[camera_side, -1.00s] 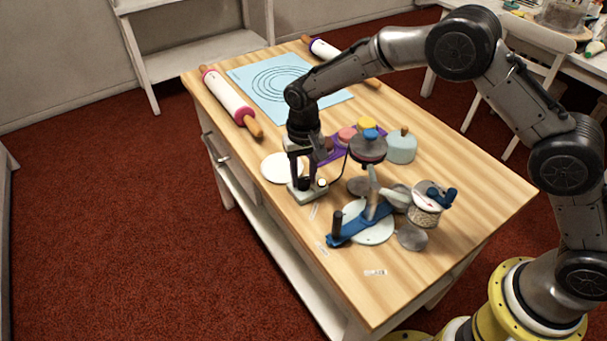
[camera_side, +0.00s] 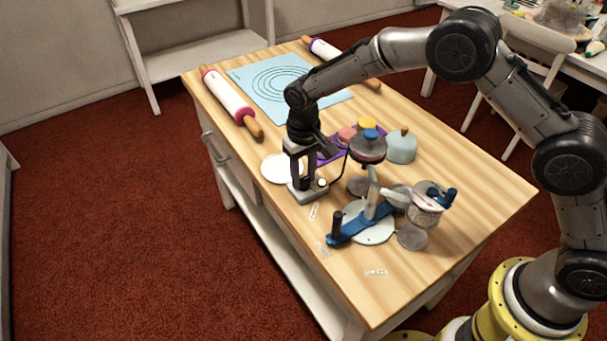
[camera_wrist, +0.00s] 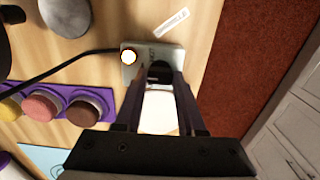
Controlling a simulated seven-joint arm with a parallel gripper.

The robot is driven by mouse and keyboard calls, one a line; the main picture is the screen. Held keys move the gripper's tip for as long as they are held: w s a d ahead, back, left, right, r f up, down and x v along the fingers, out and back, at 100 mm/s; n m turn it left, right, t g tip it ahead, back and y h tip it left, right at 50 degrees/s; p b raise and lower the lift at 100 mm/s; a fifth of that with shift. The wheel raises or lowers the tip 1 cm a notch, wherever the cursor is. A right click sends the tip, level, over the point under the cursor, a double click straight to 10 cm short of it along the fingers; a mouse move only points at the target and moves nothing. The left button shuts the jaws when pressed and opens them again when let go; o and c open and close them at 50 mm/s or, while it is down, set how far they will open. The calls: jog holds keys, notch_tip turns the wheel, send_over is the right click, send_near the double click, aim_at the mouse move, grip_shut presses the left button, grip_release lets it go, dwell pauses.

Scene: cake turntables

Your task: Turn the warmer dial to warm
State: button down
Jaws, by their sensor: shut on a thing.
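The warmer's control box (camera_side: 312,194) is a small grey block near the left edge of the wooden table. In the wrist view the box (camera_wrist: 136,72) has small printed marks and a bright, whitish round light (camera_wrist: 128,57) at one corner. The dark round dial (camera_wrist: 160,72) sits on the box, partly hidden between my fingers. My gripper (camera_side: 302,184) points straight down over the box, its fingers shut on the dial; it also shows in the wrist view (camera_wrist: 161,82). The dial's pointer and exact setting cannot be read.
A black cable (camera_wrist: 70,62) runs from the box. A purple tray (camera_wrist: 60,102) of coloured round pots lies beside it. A white disc (camera_side: 275,167) lies close behind the gripper. A turntable with a blue bar (camera_side: 358,224) stands at the front right. Rolling pins and a blue mat (camera_side: 275,88) lie farther back.

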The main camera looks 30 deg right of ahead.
aim_at(304, 180)
jog(key=c, duration=0.5)
grip_release()
notch_tip(304, 180, up, 14)
